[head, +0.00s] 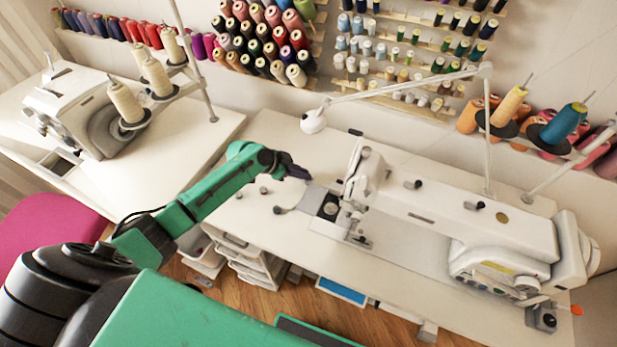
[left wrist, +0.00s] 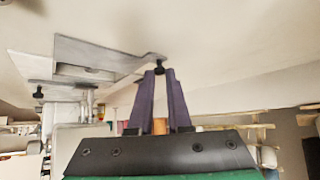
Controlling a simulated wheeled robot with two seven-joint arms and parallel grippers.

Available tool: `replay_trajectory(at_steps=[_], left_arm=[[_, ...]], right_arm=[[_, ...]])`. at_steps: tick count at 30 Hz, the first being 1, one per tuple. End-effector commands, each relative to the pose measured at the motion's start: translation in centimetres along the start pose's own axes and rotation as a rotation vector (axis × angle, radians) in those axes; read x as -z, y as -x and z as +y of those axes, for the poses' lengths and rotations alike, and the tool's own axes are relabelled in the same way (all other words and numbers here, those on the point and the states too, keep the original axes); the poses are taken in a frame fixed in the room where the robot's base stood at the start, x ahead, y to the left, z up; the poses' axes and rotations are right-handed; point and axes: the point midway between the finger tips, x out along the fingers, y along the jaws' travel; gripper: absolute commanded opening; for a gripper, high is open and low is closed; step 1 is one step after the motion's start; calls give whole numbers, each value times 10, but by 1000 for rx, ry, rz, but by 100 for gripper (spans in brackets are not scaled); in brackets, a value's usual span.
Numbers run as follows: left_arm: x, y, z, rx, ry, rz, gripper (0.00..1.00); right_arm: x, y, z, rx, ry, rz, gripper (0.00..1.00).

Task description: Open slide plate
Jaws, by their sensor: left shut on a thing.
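The white sewing machine (head: 430,213) lies on the table at the right, its needle end towards my left arm. By the needle end is a grey metal plate with a dark opening (head: 330,207). In the left wrist view the slide plate (left wrist: 115,58) is flat grey metal with a rectangular opening beside it and a narrow tip towards my fingers. My left gripper (head: 300,173) is shut on a small black knob (left wrist: 159,66) at that tip. The head view hides the knob behind the dark fingers. My right gripper is not in view.
Small dark knobs (head: 277,210) lie on the white tabletop left of the plate. A second machine (head: 85,110) with thread cones stands on the left table. Thread racks line the wall. A pink chair (head: 45,225) stands at the left.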

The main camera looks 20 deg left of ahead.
Motion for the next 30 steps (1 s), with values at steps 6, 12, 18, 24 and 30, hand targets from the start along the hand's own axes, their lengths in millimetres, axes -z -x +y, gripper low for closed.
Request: replay_trajectory(at_steps=[6,12,18,24,30], left_arm=[[-1,-1,1,-2,1,-2,47],[0,-1,1,-2,1,-1,47],[-1,6,1,-1,1,-2,47],[-3,51,0,1,-3,-6,47],[-3,110,1,-1,-1,-9,47]], right_arm=[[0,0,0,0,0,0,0],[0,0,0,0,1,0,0],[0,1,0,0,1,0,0],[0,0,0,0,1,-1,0],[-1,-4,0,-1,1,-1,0]])
